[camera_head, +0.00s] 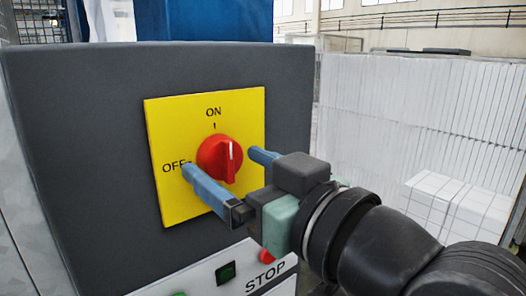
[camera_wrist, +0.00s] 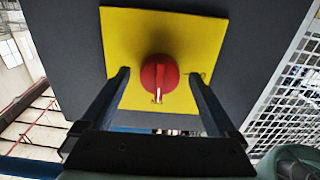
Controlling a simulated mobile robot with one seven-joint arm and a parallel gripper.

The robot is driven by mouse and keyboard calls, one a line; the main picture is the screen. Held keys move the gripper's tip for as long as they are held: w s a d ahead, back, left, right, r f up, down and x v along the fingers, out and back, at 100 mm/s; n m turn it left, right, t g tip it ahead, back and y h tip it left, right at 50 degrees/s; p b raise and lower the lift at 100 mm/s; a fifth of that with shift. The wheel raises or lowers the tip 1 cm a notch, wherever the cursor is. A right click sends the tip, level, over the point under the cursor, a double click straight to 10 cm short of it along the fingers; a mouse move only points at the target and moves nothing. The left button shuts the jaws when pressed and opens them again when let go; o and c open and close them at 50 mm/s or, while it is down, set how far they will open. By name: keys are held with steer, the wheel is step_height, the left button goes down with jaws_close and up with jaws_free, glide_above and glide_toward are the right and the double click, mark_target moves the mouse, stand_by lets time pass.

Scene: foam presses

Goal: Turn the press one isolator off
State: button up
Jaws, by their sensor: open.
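The isolator is a red rotary knob (camera_head: 217,157) on a square yellow plate (camera_head: 165,125) marked ON at the top and OFF at the left. The plate is on a dark grey cabinet face. The knob's grip stands upright, its white line towards ON. My gripper (camera_head: 220,162) is open in front of the plate, one blue finger on each side of the knob. In the wrist view the knob (camera_wrist: 159,73) sits between the open fingers with a gap on both sides, its white line pointing down. How deep the fingertips reach is hard to tell.

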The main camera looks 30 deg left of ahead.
steer(key=shift+a, duration=0.1)
steer(key=c, duration=1.4)
steer(key=shift+o, duration=0.2)
